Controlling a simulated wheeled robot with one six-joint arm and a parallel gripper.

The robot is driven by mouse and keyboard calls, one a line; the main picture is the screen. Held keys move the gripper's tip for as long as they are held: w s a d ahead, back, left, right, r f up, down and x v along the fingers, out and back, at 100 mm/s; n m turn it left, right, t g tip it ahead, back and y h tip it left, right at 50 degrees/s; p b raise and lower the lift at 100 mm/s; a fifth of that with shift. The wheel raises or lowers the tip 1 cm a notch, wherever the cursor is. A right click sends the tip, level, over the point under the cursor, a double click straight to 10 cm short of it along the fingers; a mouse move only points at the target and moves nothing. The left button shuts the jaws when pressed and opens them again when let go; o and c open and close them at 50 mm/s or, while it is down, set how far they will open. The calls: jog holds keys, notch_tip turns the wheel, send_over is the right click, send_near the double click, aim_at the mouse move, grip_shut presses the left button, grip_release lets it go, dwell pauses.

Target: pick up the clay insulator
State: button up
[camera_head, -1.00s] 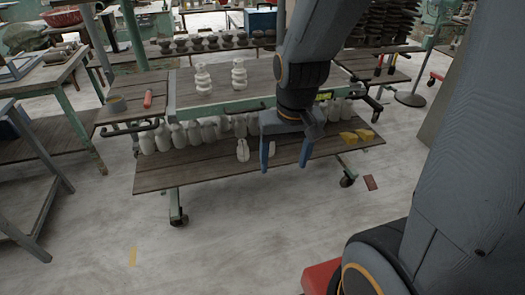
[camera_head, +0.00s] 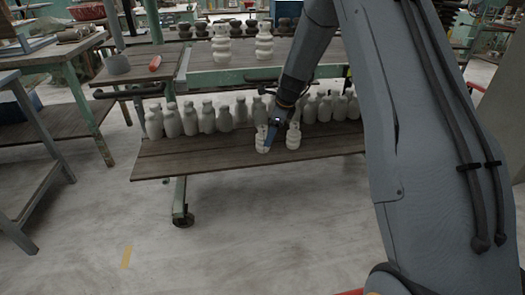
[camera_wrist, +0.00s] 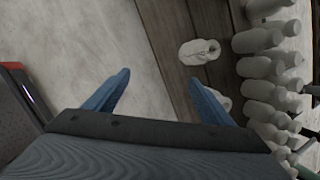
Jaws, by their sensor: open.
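Two pale ribbed clay insulators stand on the lower wooden shelf: a left insulator (camera_head: 261,142) and a right insulator (camera_head: 293,136). My gripper (camera_head: 270,138) is beside them, with a blue finger overlapping the left one in the head view. In the wrist view my gripper (camera_wrist: 160,78) is open and empty between its fingertips. One insulator (camera_wrist: 198,51) shows just past the right fingertip there, and another (camera_wrist: 221,98) is partly hidden behind that finger. I cannot tell whether a finger touches either.
A row of pale bottle-shaped pieces (camera_head: 190,118) lines the back of the lower shelf (camera_head: 220,157). Two more insulators (camera_head: 221,45) stand on the green-framed table top (camera_head: 230,77) above. Open floor (camera_head: 110,210) lies in front.

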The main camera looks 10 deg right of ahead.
aim_at(265, 132)
jog(key=w+f+m+b, duration=0.2)
jog(key=w+f, duration=0.1)
jog(key=w, duration=0.1)
jog(key=w+f+m+t+b, duration=0.1)
jog(key=w+f+m+b, duration=0.1)
jog(key=w, duration=0.3)
jog(key=w+f+m+t+b, duration=0.1)
jog(key=w+f+m+b, duration=0.1)
jog(key=w+f+m, duration=0.2)
jog(key=shift+w+a+f+y, duration=0.2)
jog(key=shift+w+f+y, duration=0.1)
jog(key=shift+w+f, duration=0.35)
jog(key=b+x, duration=0.2)
jog(key=x, duration=0.5)
jog(key=shift+w+d+f, duration=0.1)
jog(key=shift+w+f, duration=0.05)
jog(key=c, duration=1.4)
jog(key=shift+c, duration=1)
